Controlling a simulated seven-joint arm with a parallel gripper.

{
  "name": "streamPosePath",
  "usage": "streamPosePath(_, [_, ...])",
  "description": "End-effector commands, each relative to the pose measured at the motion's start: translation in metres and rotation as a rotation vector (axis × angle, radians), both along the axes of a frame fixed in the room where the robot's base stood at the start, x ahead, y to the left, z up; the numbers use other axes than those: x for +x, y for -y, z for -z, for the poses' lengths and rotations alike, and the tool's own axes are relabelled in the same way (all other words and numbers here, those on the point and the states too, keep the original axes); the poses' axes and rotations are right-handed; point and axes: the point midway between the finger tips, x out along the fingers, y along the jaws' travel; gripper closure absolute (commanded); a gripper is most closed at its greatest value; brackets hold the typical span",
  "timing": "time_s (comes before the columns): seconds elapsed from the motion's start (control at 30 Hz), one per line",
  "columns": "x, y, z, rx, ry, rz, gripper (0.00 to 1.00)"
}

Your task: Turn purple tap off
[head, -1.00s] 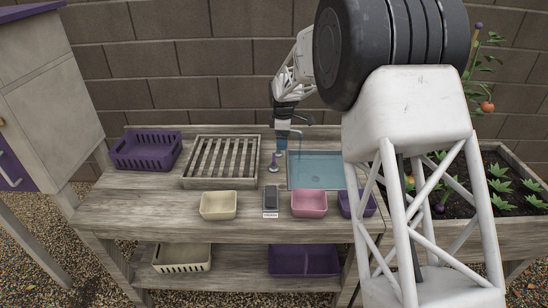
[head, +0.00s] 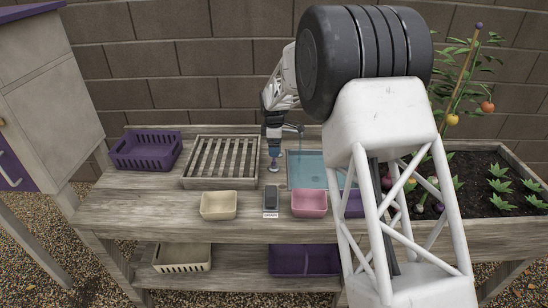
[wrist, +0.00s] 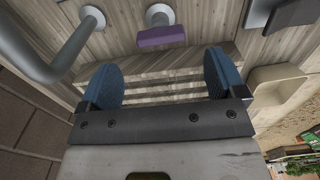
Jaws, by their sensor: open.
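The purple tap handle (wrist: 161,36) is a flat bar on a grey stem. In the wrist view it lies beyond my fingertips, roughly centred between them and apart from both. My gripper (wrist: 160,76) is open and empty, with a blue pad on each side. In the head view, my gripper (head: 274,143) is just above the tap (head: 274,167), which stands left of the sink (head: 306,172). There the gripper partly hides the tap. The grey spout (head: 292,127) curves beside my gripper; it also shows at left in the wrist view (wrist: 62,57). Whether water flows is unclear.
On the bench (head: 140,199) are a purple basket (head: 146,151), a slatted rack (head: 221,161), a cream tub (head: 218,206), a dark labelled object (head: 271,199) and a pink tub (head: 309,203). A planter (head: 490,180) is at right. The brick wall (head: 190,80) is behind.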

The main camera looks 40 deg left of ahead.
Motion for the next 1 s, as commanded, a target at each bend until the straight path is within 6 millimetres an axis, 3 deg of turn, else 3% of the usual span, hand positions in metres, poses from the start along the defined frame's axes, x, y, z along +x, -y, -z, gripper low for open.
streamPosePath(0.4, [0.0,0.0,0.049,-0.001,-0.001,0.0,0.11])
streamPosePath(0.87, [0.0,0.0,0.058,-0.001,-0.001,0.0,0.11])
streamPosePath(1.0, [0.0,0.0,0.058,-0.001,-0.001,0.0,0.28])
